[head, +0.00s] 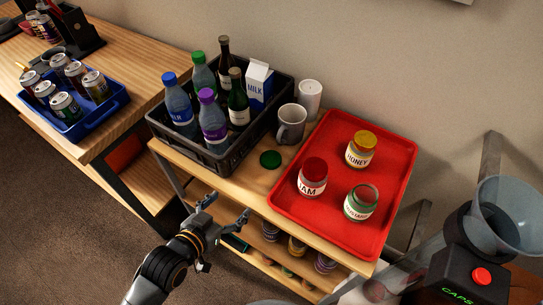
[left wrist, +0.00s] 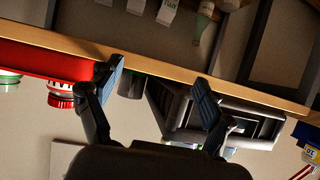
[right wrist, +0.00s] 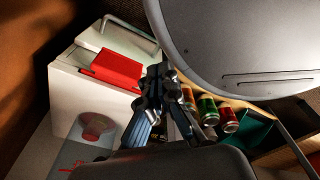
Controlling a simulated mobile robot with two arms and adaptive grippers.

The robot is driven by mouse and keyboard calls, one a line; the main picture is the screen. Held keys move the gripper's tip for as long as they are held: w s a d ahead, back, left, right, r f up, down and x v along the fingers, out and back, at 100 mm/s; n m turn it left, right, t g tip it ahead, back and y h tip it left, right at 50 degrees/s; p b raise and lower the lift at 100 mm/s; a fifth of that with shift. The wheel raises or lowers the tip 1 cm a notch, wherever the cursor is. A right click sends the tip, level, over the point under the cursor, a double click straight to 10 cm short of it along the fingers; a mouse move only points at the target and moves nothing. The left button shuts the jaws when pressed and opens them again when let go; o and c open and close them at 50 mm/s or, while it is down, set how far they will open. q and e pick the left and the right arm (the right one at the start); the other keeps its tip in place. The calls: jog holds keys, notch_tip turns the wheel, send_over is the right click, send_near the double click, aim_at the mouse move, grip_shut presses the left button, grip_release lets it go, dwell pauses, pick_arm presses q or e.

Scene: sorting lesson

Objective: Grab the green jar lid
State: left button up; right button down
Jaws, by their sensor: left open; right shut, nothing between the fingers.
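The green jar lid (head: 270,159) lies flat on the wooden top of the cart, between the black crate and the red tray. My left gripper (head: 226,208) is open and empty in front of the cart's front edge, nearer the camera than the lid and apart from it. My right gripper (right wrist: 163,74) is shut and empty in the right wrist view, away from the lid.
The red tray (head: 328,137) holds a honey jar (head: 360,150), a jam jar (head: 313,178) and a green-labelled jar (head: 361,203) whose top looks open. The black crate (head: 213,163) holds bottles and a milk carton. A grey mug (head: 291,124) stands behind the lid. Lower shelves hold jars.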

pick_arm(q)
jog(key=shift+d+r+t+h, duration=0.3)
jog(key=shift+d+r+h, duration=0.1)
jog(key=shift+r, duration=0.25)
jog(key=shift+w+d+r+m+t+h, duration=0.1)
jog(key=shift+d+r+m+t+h, duration=0.2)
jog(key=shift+r, duration=0.25)
jog(key=shift+w+d+r+m+t+h, duration=0.1)
jog(key=shift+d+r+t+h, duration=0.1)
jog(key=shift+r+t+h, duration=0.3)
jog(key=shift+w+d+r, duration=0.15)
jog(key=shift+w+d, duration=0.05)
send_near(269, 161)
jog(key=shift+r+x, duration=0.2)
jog(key=shift+x, duration=0.95)
jog(key=x, duration=0.5)
jog(key=shift+w+d+f, duration=0.15)
jog(key=shift+w+f, duration=0.1)
jog(key=shift+w, duration=0.05)
jog(key=shift+w+d+f, duration=0.1)
jog(key=shift+w+d, duration=0.1)
jog(key=shift+w, duration=0.15)
pick_arm(e)
jog(key=shift+s+a+r, duration=0.1)
jog(key=shift+s+r, duration=0.05)
jog(key=shift+s, duration=0.6)
pick_arm(q)
jog(key=shift+s, duration=0.1)
